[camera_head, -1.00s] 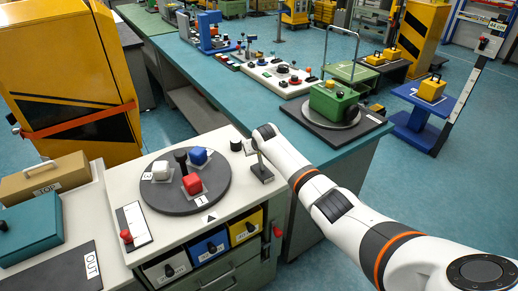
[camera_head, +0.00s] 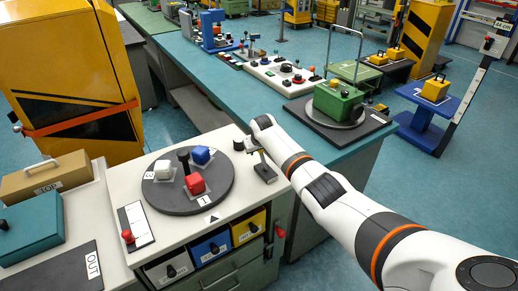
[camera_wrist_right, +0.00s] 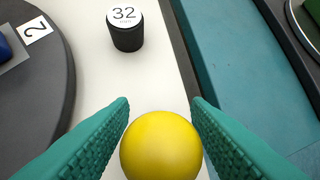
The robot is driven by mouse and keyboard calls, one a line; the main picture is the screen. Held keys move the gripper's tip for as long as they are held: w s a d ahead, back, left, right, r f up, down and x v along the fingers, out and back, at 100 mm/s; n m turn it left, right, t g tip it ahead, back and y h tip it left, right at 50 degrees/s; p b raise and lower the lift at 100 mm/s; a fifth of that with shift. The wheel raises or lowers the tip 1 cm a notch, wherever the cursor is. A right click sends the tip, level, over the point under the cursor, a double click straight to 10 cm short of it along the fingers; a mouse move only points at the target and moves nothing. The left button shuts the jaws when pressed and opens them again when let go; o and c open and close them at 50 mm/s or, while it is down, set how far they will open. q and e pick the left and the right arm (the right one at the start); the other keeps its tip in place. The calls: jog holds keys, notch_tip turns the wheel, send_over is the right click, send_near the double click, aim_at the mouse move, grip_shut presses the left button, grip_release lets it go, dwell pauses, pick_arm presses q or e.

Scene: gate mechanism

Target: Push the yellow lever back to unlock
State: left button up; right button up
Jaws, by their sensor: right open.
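The yellow ball knob (camera_wrist_right: 160,146) of the lever shows large at the bottom of the right wrist view, between the two green fingers. My right gripper (camera_wrist_right: 160,104) is open, with one finger on each side of the knob. Whether the fingers touch it I cannot tell. In the head view my right arm reaches the back right corner of the white cabinet top, over a small grey base plate (camera_head: 265,174). The knob is not clearly visible there. My left gripper is not in view.
A dark round turntable (camera_head: 160,201) with red, blue and white blocks is left of the gripper. A black cylinder marked 32 (camera_wrist_right: 126,32) stands beyond the knob. A teal bench (camera_wrist_right: 246,90) lies to the right, across a dark gap.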

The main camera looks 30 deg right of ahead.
jog(key=shift+o, duration=0.3)
jog(key=shift+s+a+r, duration=0.1)
jog(key=shift+s+r, duration=0.1)
jog(key=shift+r, duration=0.3)
jog(key=v, duration=1)
jog(key=shift+s+r, duration=0.2)
jog(key=shift+r, duration=0.1)
jog(key=shift+a, duration=0.15)
